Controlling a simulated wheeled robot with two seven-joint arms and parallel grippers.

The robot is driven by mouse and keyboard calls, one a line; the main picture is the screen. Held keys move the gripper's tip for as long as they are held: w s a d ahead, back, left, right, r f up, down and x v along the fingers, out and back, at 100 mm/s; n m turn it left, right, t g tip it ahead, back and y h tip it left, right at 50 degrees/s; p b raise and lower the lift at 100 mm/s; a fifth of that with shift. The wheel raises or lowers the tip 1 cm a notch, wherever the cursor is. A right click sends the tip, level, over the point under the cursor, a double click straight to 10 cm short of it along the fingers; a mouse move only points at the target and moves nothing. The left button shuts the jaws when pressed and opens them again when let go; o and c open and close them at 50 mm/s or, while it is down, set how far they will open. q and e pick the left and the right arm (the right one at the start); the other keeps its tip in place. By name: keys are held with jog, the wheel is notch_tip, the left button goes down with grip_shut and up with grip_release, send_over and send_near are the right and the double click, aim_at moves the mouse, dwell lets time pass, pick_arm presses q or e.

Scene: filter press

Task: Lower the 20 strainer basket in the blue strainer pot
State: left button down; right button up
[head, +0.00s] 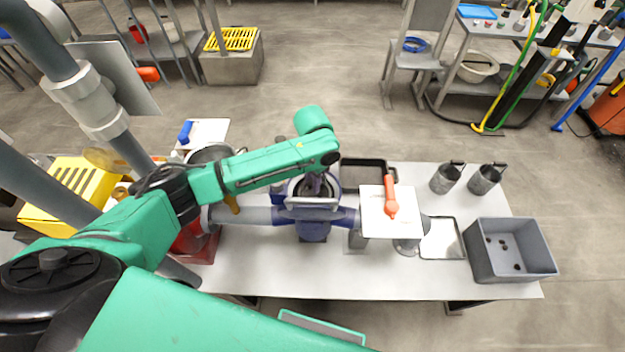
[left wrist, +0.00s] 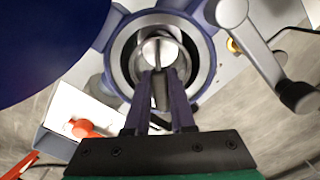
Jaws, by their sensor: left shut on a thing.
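The blue strainer pot (head: 313,230) stands in the pipe line at the middle of the table, its round mouth open. My left gripper (head: 317,190) points down over the mouth. In the left wrist view its fingers (left wrist: 161,92) are shut on the dark handle of the strainer basket (left wrist: 158,52), which shows as a grey metal round inside the pot's ring (left wrist: 207,65). The fingers hide part of the basket; its number and whether it rests on the bottom cannot be seen. My right gripper is not in view.
Two grey baskets with dark handles (head: 446,179) (head: 486,179) stand at the right of the table, near a grey bin (head: 511,250). A white board with an orange handle (head: 391,203) sits right of the pot. A dark blue lid (left wrist: 45,45) is close by in the left wrist view.

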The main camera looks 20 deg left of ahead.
pick_arm(q)
jog(key=shift+f+b, duration=1.25)
jog(key=shift+f, duration=1.65)
jog(key=c, duration=0.7)
grip_release()
notch_tip(320, 180, up, 6)
jog(key=p, duration=0.6)
jog(key=shift+r+p, duration=0.75)
jog(key=shift+r, duration=1.3)
